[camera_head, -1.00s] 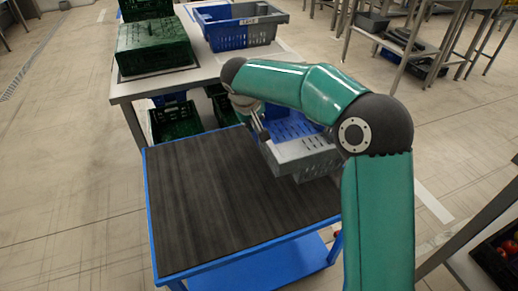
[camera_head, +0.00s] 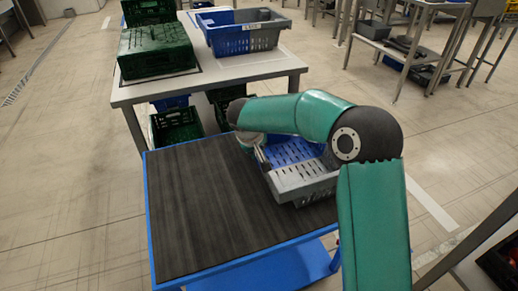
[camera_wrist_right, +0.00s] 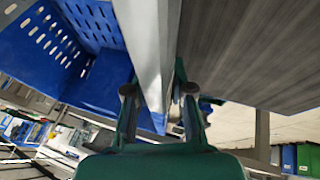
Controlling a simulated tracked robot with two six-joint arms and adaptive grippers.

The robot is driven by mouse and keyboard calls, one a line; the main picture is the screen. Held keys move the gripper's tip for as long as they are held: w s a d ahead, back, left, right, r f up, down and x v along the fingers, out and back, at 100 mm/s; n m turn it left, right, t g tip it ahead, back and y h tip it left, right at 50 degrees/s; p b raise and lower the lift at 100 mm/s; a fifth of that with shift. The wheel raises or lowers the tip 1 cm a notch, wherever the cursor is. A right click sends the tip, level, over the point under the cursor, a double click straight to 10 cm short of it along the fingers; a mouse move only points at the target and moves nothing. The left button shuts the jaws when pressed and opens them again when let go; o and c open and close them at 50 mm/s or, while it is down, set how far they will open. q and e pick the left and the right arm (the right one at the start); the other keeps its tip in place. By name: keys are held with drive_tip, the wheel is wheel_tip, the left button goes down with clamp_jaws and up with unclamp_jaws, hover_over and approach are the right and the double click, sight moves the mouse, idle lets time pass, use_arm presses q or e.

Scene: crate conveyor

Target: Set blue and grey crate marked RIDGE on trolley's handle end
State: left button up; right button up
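A blue and grey crate (camera_head: 305,176) is at the right part of the trolley's dark top (camera_head: 205,200); its blue inside and slatted grey near wall show. It looks on or just above the top; I cannot tell whether it touches. No marking is readable on it. My right gripper (camera_head: 255,150) is at its left side, partly hidden by my arm. In the right wrist view my right gripper (camera_wrist_right: 157,92) has its fingers on both sides of the crate's grey wall (camera_wrist_right: 148,45), shut on it. The trolley has a blue frame; no handle is visible. My left gripper is out of view.
Behind the trolley stands a table (camera_head: 245,68) with green crates (camera_head: 155,50) and another blue and grey crate (camera_head: 240,32) bearing a small, unreadable label. More crates (camera_head: 178,127) are underneath. The left and middle of the trolley top are clear.

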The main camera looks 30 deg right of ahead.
drive_tip(key=o, duration=0.4)
drive_tip(key=shift+c, duration=0.2)
drive_tip(key=p+v, duration=0.1)
drive_tip(key=v, duration=1.1)
